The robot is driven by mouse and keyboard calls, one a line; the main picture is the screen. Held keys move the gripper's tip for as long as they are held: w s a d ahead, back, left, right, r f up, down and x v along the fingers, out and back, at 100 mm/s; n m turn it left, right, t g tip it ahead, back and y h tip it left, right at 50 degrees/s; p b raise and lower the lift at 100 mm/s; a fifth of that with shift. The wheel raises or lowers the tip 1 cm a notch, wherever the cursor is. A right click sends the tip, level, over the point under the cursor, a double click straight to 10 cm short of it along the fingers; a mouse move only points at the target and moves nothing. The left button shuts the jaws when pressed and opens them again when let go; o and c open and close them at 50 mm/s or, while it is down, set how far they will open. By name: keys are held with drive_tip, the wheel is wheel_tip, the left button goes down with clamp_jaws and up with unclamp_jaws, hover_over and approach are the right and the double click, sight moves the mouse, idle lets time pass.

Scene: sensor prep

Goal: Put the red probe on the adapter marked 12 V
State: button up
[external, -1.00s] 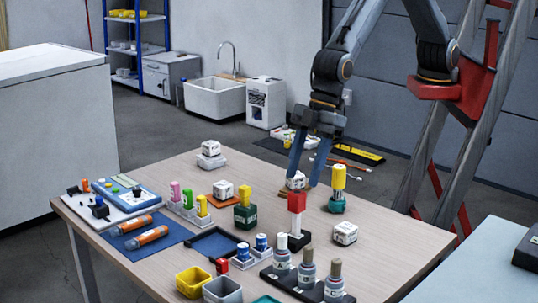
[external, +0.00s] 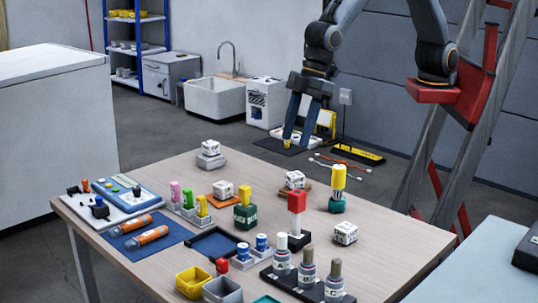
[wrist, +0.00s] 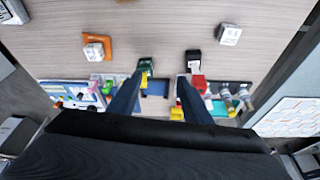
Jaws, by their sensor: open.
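The red probe (external: 297,201) stands upright on a black base on the table; it also shows in the wrist view (wrist: 198,83), near the right finger. My gripper (external: 296,139) is open and empty, raised above the table's far side, behind the probe.
A yellow-topped piece in a green holder (external: 338,185) stands right of the wooden plate. A black rack of lettered bottles (external: 307,278), yellow bin (external: 193,282), grey bin (external: 222,290) and blue tray (external: 217,243) crowd the front.

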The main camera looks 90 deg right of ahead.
drive_tip(key=s+d+m+h, duration=0.1)
drive_tip(key=d+m, duration=0.2)
drive_tip(key=d, duration=1.4)
drive_tip(key=s+d+f+m+g, duration=0.1)
drive_tip(key=s+d+f+m, duration=0.1)
drive_tip(key=s+d, duration=0.6)
drive_tip(key=s+d+f+m+g+h, duration=0.1)
drive_tip(key=s+d+f+m, duration=0.1)
drive_tip(key=s+d, duration=0.6)
drive_tip(key=d, duration=0.7)
drive_tip(key=shift+s+d, duration=0.2)
drive_tip(key=shift+s, duration=0.05)
